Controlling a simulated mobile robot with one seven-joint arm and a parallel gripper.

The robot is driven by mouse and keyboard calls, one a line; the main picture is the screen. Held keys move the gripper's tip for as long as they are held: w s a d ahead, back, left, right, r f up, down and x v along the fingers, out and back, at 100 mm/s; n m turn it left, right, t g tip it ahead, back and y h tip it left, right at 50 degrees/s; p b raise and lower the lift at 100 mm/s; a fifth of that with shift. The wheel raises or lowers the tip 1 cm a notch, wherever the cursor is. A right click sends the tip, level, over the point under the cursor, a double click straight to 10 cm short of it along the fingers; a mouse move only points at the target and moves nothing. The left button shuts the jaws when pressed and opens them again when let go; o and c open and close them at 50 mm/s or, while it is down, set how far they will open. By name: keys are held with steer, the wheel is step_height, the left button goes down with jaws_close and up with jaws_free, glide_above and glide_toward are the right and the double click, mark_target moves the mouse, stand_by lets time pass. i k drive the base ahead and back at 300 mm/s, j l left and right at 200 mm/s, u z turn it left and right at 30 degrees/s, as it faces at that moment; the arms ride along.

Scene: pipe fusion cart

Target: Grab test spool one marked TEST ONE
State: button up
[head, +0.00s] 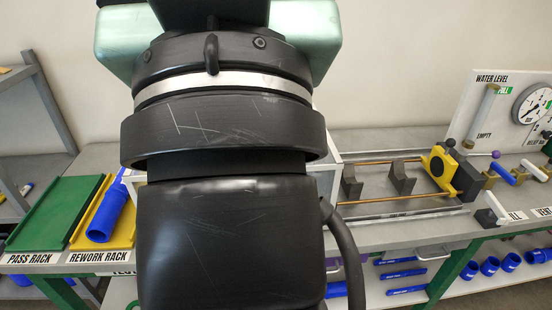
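A blue pipe piece (106,217) leans in the yellow rework rack at the left, and no TEST ONE marking can be read on it. It is partly hidden behind my arm. No spool in view shows a readable TEST ONE marking. My large black arm fills the middle of the head view and hides the centre of the cart. My gripper's fingers are not in view, so what they hold cannot be seen.
The green pass rack (48,212) is empty beside the yellow rework rack (82,228). Several blue fittings (489,266) lie on the lower shelf.

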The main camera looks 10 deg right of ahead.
mark_target(100, 230)
steer(key=i+j+u, duration=0.35)
steer(key=i, duration=0.6)
steer(key=i+u, duration=0.3)
steer(key=i, duration=0.65)
